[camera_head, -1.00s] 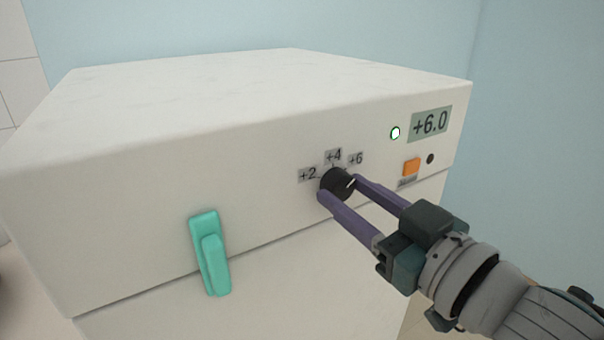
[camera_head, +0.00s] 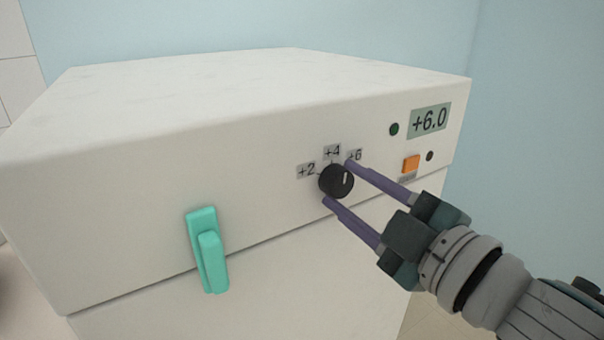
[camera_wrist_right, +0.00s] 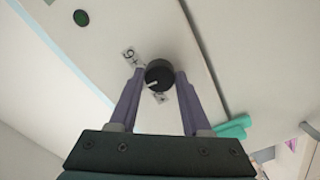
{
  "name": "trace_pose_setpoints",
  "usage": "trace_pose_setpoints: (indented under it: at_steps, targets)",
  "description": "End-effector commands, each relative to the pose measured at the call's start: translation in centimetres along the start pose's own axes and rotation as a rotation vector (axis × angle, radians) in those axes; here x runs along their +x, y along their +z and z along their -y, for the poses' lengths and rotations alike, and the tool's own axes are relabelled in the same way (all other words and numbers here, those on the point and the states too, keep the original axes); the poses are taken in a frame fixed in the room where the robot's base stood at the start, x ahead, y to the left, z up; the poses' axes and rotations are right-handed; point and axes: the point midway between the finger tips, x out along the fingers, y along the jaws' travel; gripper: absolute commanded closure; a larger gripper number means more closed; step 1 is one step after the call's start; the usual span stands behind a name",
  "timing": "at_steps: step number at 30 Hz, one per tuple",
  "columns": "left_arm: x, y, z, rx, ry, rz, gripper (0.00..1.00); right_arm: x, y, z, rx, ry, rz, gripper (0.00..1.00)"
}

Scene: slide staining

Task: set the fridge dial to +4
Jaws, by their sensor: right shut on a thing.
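The black round dial (camera_head: 336,182) sits on the white fridge front (camera_head: 270,210), below labels +2 (camera_head: 307,171), +4 (camera_head: 332,152) and +6 (camera_head: 355,155). Its white mark stands nearly upright in the head view. In the right wrist view, the dial (camera_wrist_right: 159,74) has its mark pointing down-left, between two labels. My right gripper (camera_head: 340,180) is shut on the dial, one finger on each side; the upper finger partly covers +6. The display (camera_head: 429,120) reads +6.0. My left gripper is not in view.
A dark green lamp (camera_head: 394,129), an orange button (camera_head: 411,163) and a small dark red spot (camera_head: 430,156) lie right of the dial. A teal handle (camera_head: 208,250) sticks out at left. The fridge top (camera_head: 240,95) is clear.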

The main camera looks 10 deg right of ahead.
Motion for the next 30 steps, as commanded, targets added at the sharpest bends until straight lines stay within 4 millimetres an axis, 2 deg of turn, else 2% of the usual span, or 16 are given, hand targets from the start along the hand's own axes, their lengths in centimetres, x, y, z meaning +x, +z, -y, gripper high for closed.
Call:
trace_pose_setpoints:
  at_steps: [9,23,24,30]
  targets:
    - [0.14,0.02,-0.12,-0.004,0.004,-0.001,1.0,0.01,-0.1,-0.03,-0.091,0.001,-0.003,1.0]
    - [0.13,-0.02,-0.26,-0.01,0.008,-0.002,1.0,0.02,-0.11,-0.05,-0.102,0.001,-0.003,1.0]
    - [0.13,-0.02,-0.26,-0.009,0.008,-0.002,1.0,0.02,-0.11,-0.05,-0.101,0.001,-0.003,0.49]
    - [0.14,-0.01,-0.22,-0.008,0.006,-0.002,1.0,0.01,-0.07,-0.04,-0.101,0.0,-0.002,0.26]
